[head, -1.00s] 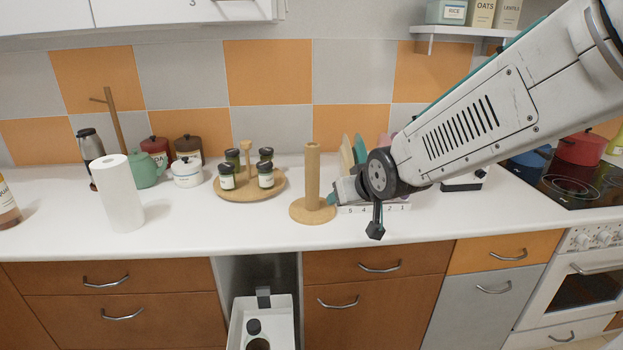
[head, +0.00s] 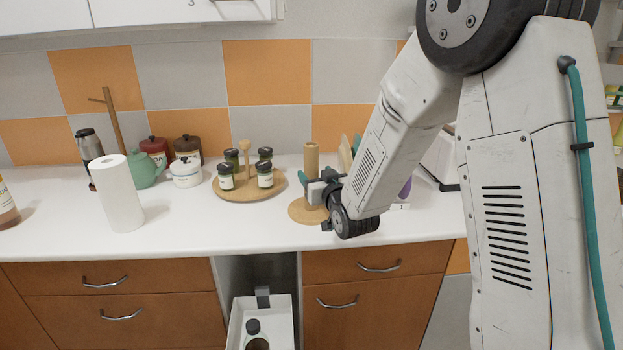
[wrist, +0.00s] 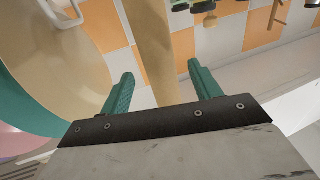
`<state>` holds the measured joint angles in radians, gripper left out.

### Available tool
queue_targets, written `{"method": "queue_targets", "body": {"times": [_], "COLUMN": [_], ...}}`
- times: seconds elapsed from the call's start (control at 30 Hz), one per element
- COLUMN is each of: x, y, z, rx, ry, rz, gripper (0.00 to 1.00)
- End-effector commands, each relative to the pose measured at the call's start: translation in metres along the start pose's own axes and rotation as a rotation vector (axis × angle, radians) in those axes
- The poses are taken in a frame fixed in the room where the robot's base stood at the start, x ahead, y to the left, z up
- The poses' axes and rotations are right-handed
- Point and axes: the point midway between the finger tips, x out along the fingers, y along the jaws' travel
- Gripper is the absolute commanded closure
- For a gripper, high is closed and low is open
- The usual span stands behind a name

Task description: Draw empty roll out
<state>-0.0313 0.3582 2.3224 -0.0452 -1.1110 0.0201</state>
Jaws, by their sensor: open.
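The empty roll (head: 312,158) is a bare brown cardboard-coloured tube. It stands upright on a round wooden base (head: 298,212) on the white counter. My gripper (head: 313,182) is at the roll's lower half, and my wrist hides part of the roll and base. In the wrist view the roll (wrist: 152,45) runs between the two teal fingers of my gripper (wrist: 162,88). The fingers are open, with a gap visible on each side of the roll.
A full white paper roll (head: 120,195) stands at left on the counter. A round wooden tray (head: 250,188) with several jars is left of the empty roll. Plates (head: 346,152) stand close at its right. A pulled-out white bin (head: 283,318) is below the counter edge.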

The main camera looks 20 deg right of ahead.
Motion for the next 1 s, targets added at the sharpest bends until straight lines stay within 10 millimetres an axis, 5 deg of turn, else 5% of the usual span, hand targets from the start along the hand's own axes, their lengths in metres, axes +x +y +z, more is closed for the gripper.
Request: {"method": "queue_targets", "body": {"times": [0.23,0.53,0.7,1.0], "x": [0.036,0.041,0.041,0.041], "y": [0.000,-0.001,0.000,0.000], "z": [0.000,0.000,0.000,-0.001], "rx": [0.000,0.000,0.000,0.000], "ry": [0.000,-0.001,-0.001,-0.001], "rz": [0.000,0.000,0.000,0.000], "gripper": [0.37,0.37,0.84,0.84]}}
